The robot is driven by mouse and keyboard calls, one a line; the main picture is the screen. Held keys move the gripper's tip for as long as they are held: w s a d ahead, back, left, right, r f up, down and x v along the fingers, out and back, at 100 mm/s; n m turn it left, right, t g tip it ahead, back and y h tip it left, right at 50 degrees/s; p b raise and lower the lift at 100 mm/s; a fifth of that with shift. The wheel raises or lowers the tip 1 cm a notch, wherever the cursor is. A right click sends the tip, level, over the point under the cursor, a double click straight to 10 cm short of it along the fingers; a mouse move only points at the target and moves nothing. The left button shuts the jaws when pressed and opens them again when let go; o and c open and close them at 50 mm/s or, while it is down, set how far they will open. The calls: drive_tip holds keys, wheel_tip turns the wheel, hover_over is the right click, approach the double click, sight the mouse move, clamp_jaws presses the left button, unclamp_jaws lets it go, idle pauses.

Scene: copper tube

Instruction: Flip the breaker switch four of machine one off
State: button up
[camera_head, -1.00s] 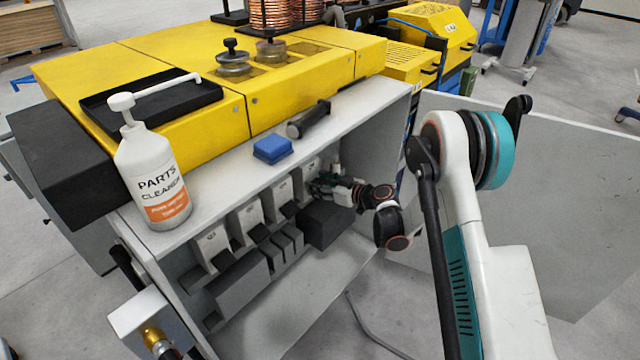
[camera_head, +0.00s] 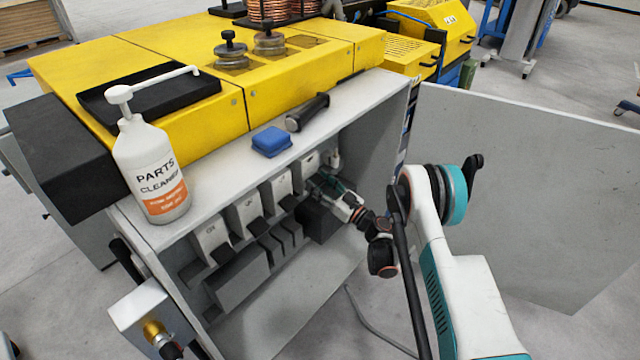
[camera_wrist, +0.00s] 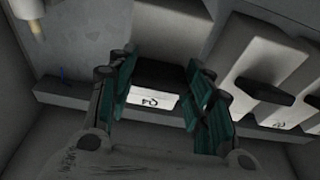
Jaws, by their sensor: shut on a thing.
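A row of breakers with black toggles sits inside the open grey cabinet. The breaker at the right end of the row (camera_head: 306,164) is partly hidden by my gripper (camera_head: 325,186). In the wrist view my gripper (camera_wrist: 163,80) has its teal fingers on both sides of the black toggle of breaker switch four (camera_wrist: 157,74), shut on it. The white label below that toggle (camera_wrist: 150,100) looks like Q4, upside down. The toggle's exact position is hard to judge in the dim light.
Neighbouring breakers (camera_head: 278,193) stand close to the left in the head view. A dark grey box (camera_head: 238,280) lies below them. A cleaner bottle (camera_head: 150,170), blue block (camera_head: 271,141) and black-handled tool (camera_head: 307,112) rest on the cabinet top. The open door (camera_head: 530,190) stands at right.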

sight(320, 182)
idle(0.3)
drive_tip(key=o, duration=1)
drive_tip(key=shift+o, duration=0.2)
wheel_tip(320, 182, up, 10)
